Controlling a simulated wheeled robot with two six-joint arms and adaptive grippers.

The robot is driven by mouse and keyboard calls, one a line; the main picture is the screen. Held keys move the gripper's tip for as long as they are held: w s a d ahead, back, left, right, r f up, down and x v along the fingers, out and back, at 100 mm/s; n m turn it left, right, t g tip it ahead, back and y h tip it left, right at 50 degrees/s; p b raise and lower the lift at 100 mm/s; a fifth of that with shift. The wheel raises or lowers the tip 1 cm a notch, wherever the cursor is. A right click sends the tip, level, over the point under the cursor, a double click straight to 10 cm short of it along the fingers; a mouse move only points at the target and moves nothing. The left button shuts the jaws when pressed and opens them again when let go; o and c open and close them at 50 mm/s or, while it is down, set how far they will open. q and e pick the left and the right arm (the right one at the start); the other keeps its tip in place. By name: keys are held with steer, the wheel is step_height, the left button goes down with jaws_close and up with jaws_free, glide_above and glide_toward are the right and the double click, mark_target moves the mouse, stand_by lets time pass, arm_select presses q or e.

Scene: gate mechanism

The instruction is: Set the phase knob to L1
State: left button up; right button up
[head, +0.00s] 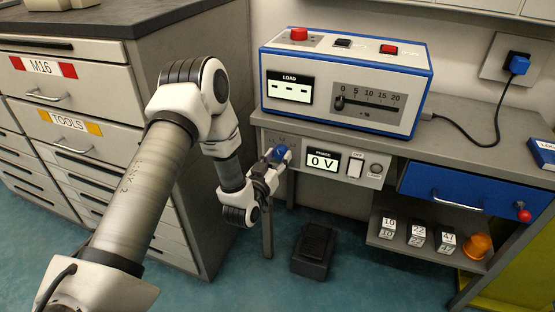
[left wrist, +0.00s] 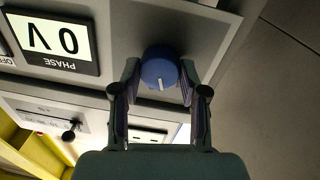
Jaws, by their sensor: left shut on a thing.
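The blue phase knob (head: 281,151) sits at the left end of the grey panel under the bench top. It also shows in the left wrist view (left wrist: 159,66), with a white pointer mark toward the lower edge of that upside-down picture. My left gripper (head: 274,160) is shut on the knob, one finger on each side in the left wrist view (left wrist: 158,75). Small marks above the knob are too small to read. The phase display (head: 322,161) beside it reads "0 V". My right gripper is not in view.
A blue and white load box (head: 345,82) stands on the bench above the panel. An OFF rocker switch (head: 355,166) and a round button (head: 375,169) are to the right. A grey drawer cabinet (head: 75,100) stands at left. A black pedal-like box (head: 313,250) is on the floor.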

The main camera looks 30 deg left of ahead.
arm_select(q)
steer(key=n+b, duration=0.1)
steer(key=n, duration=0.2)
steer(key=shift+n+b, duration=0.55)
steer(key=shift+n, duration=0.95)
steer(key=shift+r, duration=0.1)
steer(key=o, duration=1.2)
steer(key=shift+c, duration=0.2)
steer(key=s+d, duration=0.2)
steer(key=s, duration=0.9)
steer(key=shift+s+f, duration=0.3)
steer(key=shift+f, duration=0.1)
